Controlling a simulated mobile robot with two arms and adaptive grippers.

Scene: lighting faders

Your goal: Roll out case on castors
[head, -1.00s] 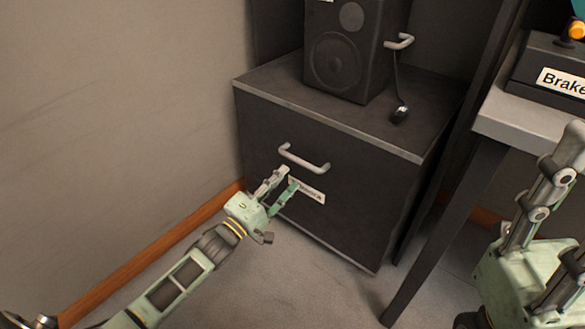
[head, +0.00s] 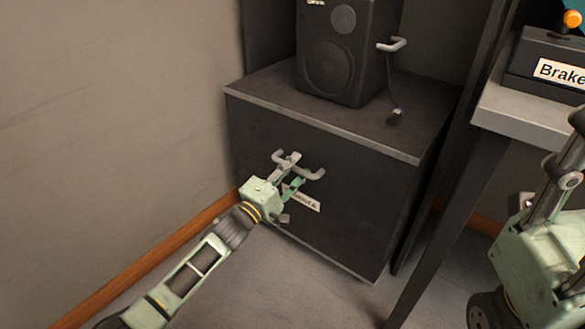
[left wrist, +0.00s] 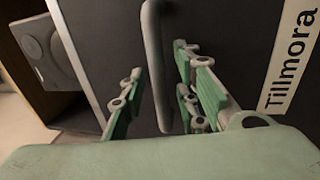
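The dark case (head: 330,185) stands on the floor against the wall, with a grey bar handle (head: 313,174) on its front and a white label below it. The left wrist view shows the handle (left wrist: 157,70) close up and the label (left wrist: 290,55) reading "Tillmora". My left gripper (head: 290,170) is at the handle. In the left wrist view its open green fingers (left wrist: 155,95) are on either side of the bar, with gaps showing. My right gripper (head: 565,160) is at the right edge, partly cut off, and its fingers' state is unclear. Any castors are hidden.
A black speaker (head: 340,50) stands on top of the case, with a hooked handle and cord beside it. A table (head: 525,112) with a "Brake" box (head: 548,65) stands at the right, its dark leg near the case. Grey floor (head: 270,285) is free in front.

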